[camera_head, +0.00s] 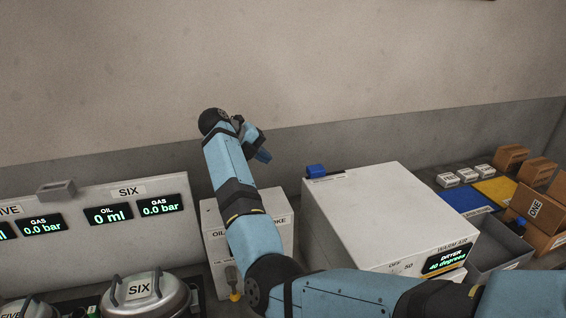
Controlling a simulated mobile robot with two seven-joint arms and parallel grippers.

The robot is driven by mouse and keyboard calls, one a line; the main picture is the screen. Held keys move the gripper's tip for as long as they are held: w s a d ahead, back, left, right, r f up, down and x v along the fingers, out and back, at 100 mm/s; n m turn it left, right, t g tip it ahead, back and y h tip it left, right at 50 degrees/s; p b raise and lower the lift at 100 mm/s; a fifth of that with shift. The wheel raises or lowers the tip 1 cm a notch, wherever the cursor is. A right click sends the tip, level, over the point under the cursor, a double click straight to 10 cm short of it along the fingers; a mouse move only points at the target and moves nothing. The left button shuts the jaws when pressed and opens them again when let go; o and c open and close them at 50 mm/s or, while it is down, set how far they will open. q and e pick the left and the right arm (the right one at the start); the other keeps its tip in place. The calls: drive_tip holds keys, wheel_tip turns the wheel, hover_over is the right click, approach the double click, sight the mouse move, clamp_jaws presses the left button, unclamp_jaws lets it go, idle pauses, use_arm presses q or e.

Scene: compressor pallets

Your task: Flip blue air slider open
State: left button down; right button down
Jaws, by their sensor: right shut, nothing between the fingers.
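A small blue slider (317,171) sits at the back left of the top of the white dryer box (365,205), at the left end of a dark strip. A small label lies in front of it, too small to read. My right arm reaches in from the lower right and bends up toward the wall. Its gripper (263,156) is shut and empty, raised to the left of the blue slider and apart from it. My left gripper is not in view.
A white box (279,222) stands behind my right arm, partly hidden. At left are the SIX panel (90,196) and a lidded metal vessel (145,295). At right are a grey bin (493,252), blue and yellow mats and brown boxes (538,207). The wall rises close behind.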

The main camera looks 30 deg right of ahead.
sight(308, 174)
drive_tip(key=x, duration=0.4)
drive_tip(key=d+r+b+x, duration=0.1)
drive_tip(key=x, duration=0.3)
drive_tip(key=r+x, duration=0.1)
drive_tip(key=x, duration=0.3)
drive_tip(key=shift+s+d, duration=0.15)
drive_tip(key=shift+d, duration=0.3)
drive_tip(key=shift+f, duration=0.1)
